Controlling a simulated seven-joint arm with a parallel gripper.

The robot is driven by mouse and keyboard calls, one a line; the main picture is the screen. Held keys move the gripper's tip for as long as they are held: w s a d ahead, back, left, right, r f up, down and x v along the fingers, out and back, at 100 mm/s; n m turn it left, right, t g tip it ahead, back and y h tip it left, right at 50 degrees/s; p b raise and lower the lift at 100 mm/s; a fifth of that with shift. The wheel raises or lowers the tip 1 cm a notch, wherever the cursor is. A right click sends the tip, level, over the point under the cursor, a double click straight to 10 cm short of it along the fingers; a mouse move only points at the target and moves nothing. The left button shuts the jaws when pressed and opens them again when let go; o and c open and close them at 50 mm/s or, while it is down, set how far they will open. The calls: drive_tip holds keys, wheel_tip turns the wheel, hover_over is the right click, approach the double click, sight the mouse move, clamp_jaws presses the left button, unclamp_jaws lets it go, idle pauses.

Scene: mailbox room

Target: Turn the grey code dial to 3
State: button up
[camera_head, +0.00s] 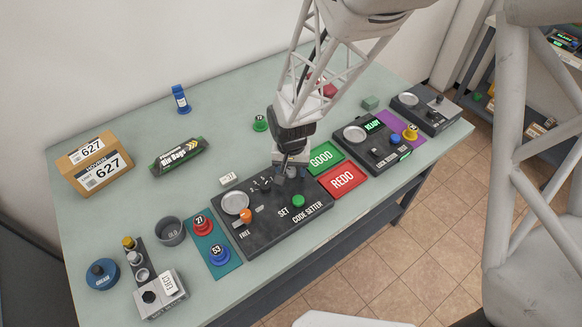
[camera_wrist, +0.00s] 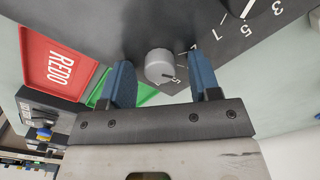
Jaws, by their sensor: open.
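The grey code dial (camera_wrist: 160,64) is a short round knob on the dark CODE SETTER panel (camera_wrist: 230,30). It has a small dark mark on its lower right side, and digits are printed on the panel near it. My gripper (camera_wrist: 158,72) is open, with one blue finger on each side of the dial; whether either touches it cannot be told. In the head view my gripper (camera_head: 285,166) is down at the panel's upper right and mostly hides the dial. Which number the dial points at cannot be read surely.
The CODE SETTER panel (camera_head: 262,236) also carries a metal dish, an orange knob and a green SET button (camera_head: 298,201). Green GOOD (camera_head: 322,157) and red REDO (camera_head: 343,180) trays lie close at the right. Stamps on a teal mat (camera_head: 224,268) stand at the left.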

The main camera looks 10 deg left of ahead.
sight(291, 170)
drive_tip(key=shift+r, duration=0.1)
drive_tip(key=shift+r, duration=3.8)
drive_tip(key=shift+d+r, duration=0.45)
drive_tip(key=s+d+r+t, duration=0.1)
drive_tip(key=s+d+r, duration=0.5)
drive_tip(key=d, duration=0.3)
drive_tip(key=s+d+r, duration=0.5)
drive_tip(key=d+r, duration=0.2)
drive_tip(key=d, duration=0.1)
drive_tip(key=s+d+r+m+t, duration=0.1)
drive_tip(key=s+d+r, duration=0.5)
drive_tip(key=d, duration=0.3)
drive_tip(key=shift+s+d+r+t, duration=0.25)
drive_tip(key=shift+s+d+t, duration=0.05)
drive_tip(key=shift+s+d, duration=0.05)
